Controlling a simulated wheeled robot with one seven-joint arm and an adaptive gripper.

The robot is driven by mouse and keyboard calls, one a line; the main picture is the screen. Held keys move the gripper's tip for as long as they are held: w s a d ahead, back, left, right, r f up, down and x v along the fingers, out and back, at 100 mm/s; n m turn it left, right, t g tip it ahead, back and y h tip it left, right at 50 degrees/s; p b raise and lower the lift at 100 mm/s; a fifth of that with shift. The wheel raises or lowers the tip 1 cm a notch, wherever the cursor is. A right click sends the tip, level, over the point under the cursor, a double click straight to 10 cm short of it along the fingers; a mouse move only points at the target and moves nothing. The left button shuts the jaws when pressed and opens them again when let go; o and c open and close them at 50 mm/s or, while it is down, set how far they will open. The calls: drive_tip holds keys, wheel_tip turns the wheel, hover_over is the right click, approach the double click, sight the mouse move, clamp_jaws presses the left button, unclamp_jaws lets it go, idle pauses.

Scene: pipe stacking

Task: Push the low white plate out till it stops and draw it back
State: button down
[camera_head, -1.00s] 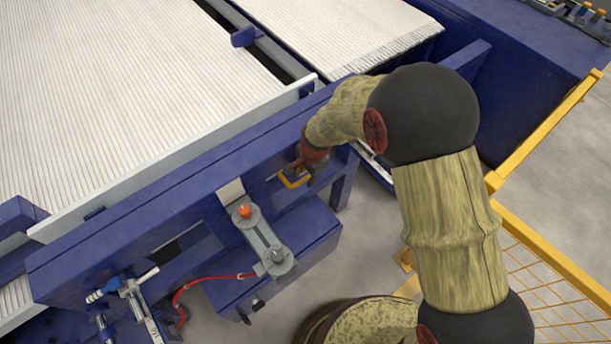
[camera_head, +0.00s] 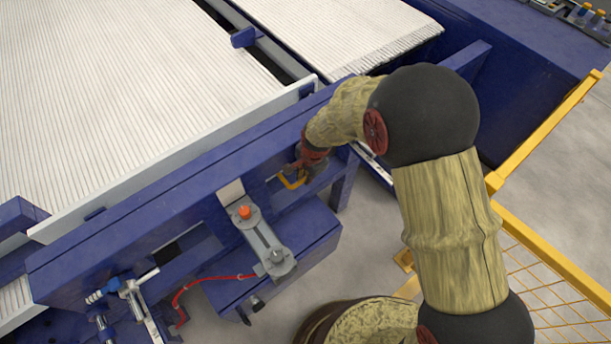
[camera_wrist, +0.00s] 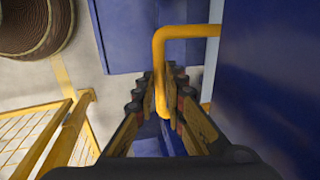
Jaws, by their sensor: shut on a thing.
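The low white plate (camera_head: 200,146) is a long pale strip standing along the near edge of the pipe layer, behind the blue beam in the head view. A yellow bent handle (camera_head: 291,182) sits at the front of the blue frame, below the beam; it also shows large in the wrist view (camera_wrist: 186,33). My gripper (camera_head: 299,172) is shut on the yellow handle, with a finger on each side of its bar in the wrist view (camera_wrist: 162,95). Any link between handle and plate is hidden behind the beam.
The blue beam (camera_head: 150,205) runs close beside my gripper. A grey lever unit with an orange button (camera_head: 245,211) and a red hose (camera_head: 210,280) are left of it. A yellow fence (camera_head: 550,245) stands right. White pipes (camera_head: 110,90) cover the rack.

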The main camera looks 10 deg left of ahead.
drive_tip(key=s+d+p, duration=0.1)
drive_tip(key=s+d, duration=0.5)
drive_tip(key=d, duration=0.1)
drive_tip(key=shift+s+d+p, duration=0.4)
drive_tip(key=shift+f, duration=0.1)
drive_tip(key=c, duration=2)
unclamp_jaws()
drive_tip(key=shift+d, duration=0.15)
drive_tip(key=shift+o, duration=0.8)
